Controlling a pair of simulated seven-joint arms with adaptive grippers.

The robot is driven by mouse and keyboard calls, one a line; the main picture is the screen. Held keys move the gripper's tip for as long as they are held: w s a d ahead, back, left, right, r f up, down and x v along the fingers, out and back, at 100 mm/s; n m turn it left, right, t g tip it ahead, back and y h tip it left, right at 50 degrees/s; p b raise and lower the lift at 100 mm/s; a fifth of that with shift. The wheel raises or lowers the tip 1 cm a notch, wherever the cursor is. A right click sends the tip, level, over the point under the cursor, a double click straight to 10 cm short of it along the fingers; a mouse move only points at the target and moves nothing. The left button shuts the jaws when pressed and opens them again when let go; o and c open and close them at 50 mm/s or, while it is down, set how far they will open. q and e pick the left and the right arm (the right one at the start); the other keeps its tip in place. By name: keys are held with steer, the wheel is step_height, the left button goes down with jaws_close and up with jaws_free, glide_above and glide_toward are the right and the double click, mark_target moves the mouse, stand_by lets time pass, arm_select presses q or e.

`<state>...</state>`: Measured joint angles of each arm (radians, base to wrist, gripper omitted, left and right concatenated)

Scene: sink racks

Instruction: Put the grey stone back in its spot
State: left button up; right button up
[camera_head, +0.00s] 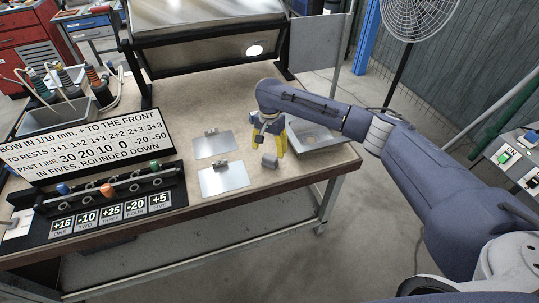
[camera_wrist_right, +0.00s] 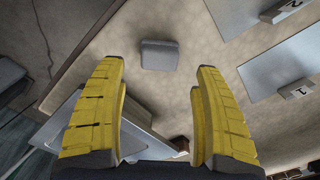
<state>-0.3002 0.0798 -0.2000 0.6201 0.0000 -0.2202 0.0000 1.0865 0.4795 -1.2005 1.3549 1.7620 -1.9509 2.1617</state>
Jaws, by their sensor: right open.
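The grey stone (camera_head: 269,160) is a small block lying on the tan worktop, near the front edge and right of the metal plates. In the right wrist view the grey stone (camera_wrist_right: 159,55) lies just beyond the fingertips, centred between them and apart from both. My right gripper (camera_head: 273,147) has yellow fingers pointing down just behind the stone; in its wrist view the gripper (camera_wrist_right: 157,74) is open and empty. Which place is the stone's own spot cannot be told. My left gripper is out of view.
A metal tray (camera_head: 325,133) sits right of my right gripper. Two metal plates with clips, a rear one (camera_head: 215,146) and a front one (camera_head: 226,181), lie left of the stone. A sign (camera_head: 85,142) and a slider panel (camera_head: 130,208) stand at the left.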

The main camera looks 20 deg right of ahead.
mark_target(270, 157)
step_height(270, 157, up, 6)
steer(key=shift+r, duration=0.2)
steer(key=shift+d, duration=0.1)
stand_by(0.5)
